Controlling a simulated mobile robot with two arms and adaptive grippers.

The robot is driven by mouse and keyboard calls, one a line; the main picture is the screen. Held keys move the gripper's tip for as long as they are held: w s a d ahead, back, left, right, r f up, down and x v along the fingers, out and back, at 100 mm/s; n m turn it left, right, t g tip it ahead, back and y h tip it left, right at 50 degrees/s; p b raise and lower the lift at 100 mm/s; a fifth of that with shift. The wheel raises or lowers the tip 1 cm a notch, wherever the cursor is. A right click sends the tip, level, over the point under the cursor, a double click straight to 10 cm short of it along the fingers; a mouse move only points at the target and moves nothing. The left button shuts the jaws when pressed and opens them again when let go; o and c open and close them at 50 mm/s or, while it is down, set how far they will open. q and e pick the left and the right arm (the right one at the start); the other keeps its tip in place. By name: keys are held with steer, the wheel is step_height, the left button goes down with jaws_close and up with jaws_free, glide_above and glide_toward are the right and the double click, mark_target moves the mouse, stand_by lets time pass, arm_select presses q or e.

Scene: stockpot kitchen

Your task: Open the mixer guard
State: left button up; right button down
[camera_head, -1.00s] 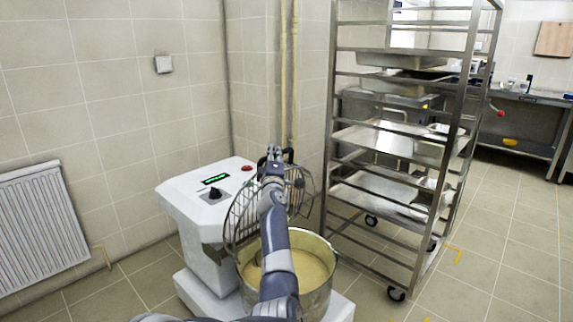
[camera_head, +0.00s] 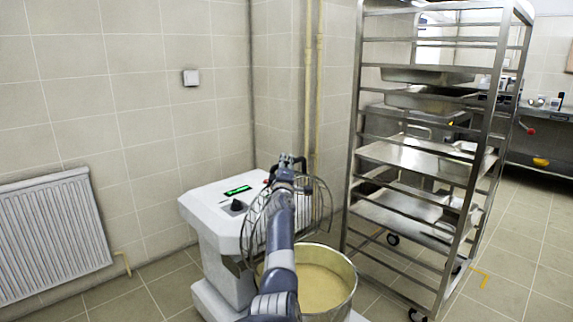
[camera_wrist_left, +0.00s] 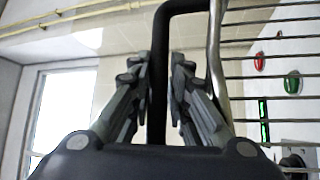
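The mixer (camera_head: 212,215) is a white machine with a green display and a dark knob. Its wire guard (camera_head: 318,207) stands raised and tilted above the bowl (camera_head: 345,290), which holds pale batter and is uncovered at the front. My left gripper (camera_head: 288,165) is at the top of the guard, its arm crossing in front of guard and bowl. In the left wrist view the fingers (camera_wrist_left: 160,85) close in on both sides of the guard's black handle (camera_wrist_left: 160,45), with little gap. The guard's wires (camera_wrist_left: 270,40) show at right. My right gripper is not in view.
A steel tray rack (camera_head: 352,190) on wheels stands right of the mixer. A radiator (camera_head: 50,233) is on the left wall. Yellow pipes (camera_head: 314,90) run up the wall behind the mixer. Floor is clear between radiator and mixer.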

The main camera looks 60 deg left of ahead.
arm_select(q)
steer(key=shift+o, duration=1)
steer(key=shift+a+f, duration=0.1)
steer(key=shift+s+d, duration=0.2)
steer(key=shift+d, duration=0.3)
steer(key=v, duration=1.1)
steer(key=shift+f, duration=0.15)
